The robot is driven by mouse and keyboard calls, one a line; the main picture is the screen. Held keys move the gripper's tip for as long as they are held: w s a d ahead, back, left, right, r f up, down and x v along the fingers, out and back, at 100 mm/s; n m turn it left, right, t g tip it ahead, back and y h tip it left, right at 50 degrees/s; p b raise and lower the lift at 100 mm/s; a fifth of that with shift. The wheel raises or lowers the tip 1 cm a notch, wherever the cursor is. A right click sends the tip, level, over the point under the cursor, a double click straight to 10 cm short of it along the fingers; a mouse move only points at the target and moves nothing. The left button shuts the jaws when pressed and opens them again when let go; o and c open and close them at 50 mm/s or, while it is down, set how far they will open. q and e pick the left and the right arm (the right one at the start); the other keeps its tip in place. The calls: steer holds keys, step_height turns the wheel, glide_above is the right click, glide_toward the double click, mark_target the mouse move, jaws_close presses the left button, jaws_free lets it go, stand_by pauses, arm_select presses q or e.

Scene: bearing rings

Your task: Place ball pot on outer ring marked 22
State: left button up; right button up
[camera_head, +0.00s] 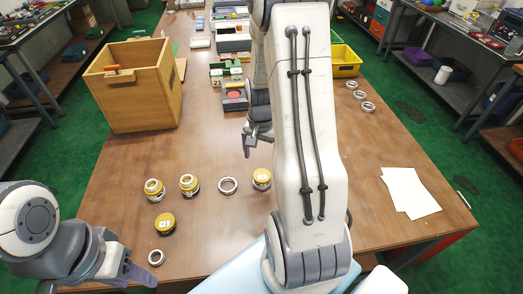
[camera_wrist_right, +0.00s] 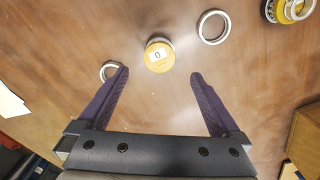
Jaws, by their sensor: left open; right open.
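A yellow-topped ball pot (camera_head: 262,179) with a white label stands on the table; in the right wrist view the pot (camera_wrist_right: 159,55) reads "0". Another labelled yellow pot (camera_head: 165,224) stands nearer me. A bare metal ring (camera_head: 228,186) lies beside the first pot; this ring (camera_wrist_right: 213,27) also shows in the right wrist view. A smaller ring (camera_head: 156,257) lies near my left gripper (camera_head: 142,275), which is open and empty. My right gripper (camera_wrist_right: 158,73) is open and empty above the table, its fingers apart, the pot just beyond them. No mark 22 is legible.
Two rings with yellow parts, one left (camera_head: 154,190) and one right (camera_head: 189,186), stand left of the bare ring. A wooden box (camera_head: 130,100) stands at the back left. White papers (camera_head: 410,194) lie at right. My right arm hides the table's middle.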

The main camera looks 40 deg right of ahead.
steer(key=s+a+r+n, duration=0.1)
steer(key=a+r+n, duration=0.4)
steer(key=a, duration=0.5)
steer(key=s+a+r+n, duration=0.2)
steer(key=a+r+n, duration=0.3)
steer(key=a, duration=0.6)
steer(key=s+a+r+n+y, duration=0.1)
steer(key=s+a+r+n, duration=0.2)
steer(key=s+a+n, duration=0.6)
steer(key=s, duration=0.4)
steer(key=shift+a+r+n, duration=0.15)
steer(key=shift+r+n, duration=0.1)
steer(key=shift+n, duration=0.15)
